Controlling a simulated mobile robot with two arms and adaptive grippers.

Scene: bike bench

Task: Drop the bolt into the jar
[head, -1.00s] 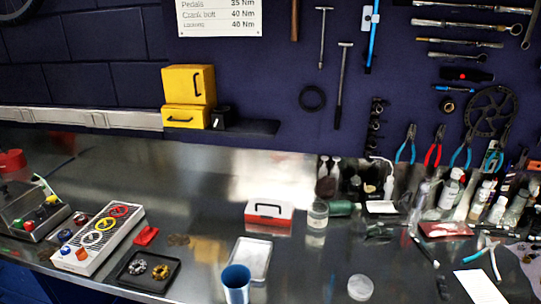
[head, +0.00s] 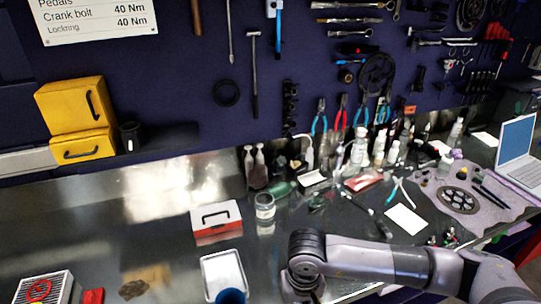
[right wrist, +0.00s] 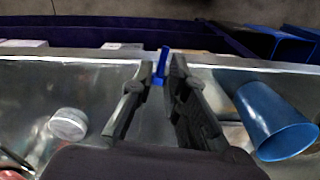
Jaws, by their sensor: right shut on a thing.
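The jar (head: 265,206) is a small clear glass one. It stands upright on the metal bench in the head view, right of the red and white box. My right gripper (right wrist: 163,68) is shut on a slim blue piece, seemingly the bolt (right wrist: 161,63), which stands out between its fingertips in the right wrist view. In the head view my right arm comes in from the right and bends down at the bottom middle. Its fingers and the bolt are out of that view. The jar is not seen in the right wrist view. My left gripper is not in view.
A red and white box (head: 215,218) stands just left of the jar. A tray (head: 223,271) and a blue cup (right wrist: 272,120) are nearer. A round, pale, lid-like disc (right wrist: 68,124) lies on the bench. Bottles (head: 360,148) crowd the bench right of the jar.

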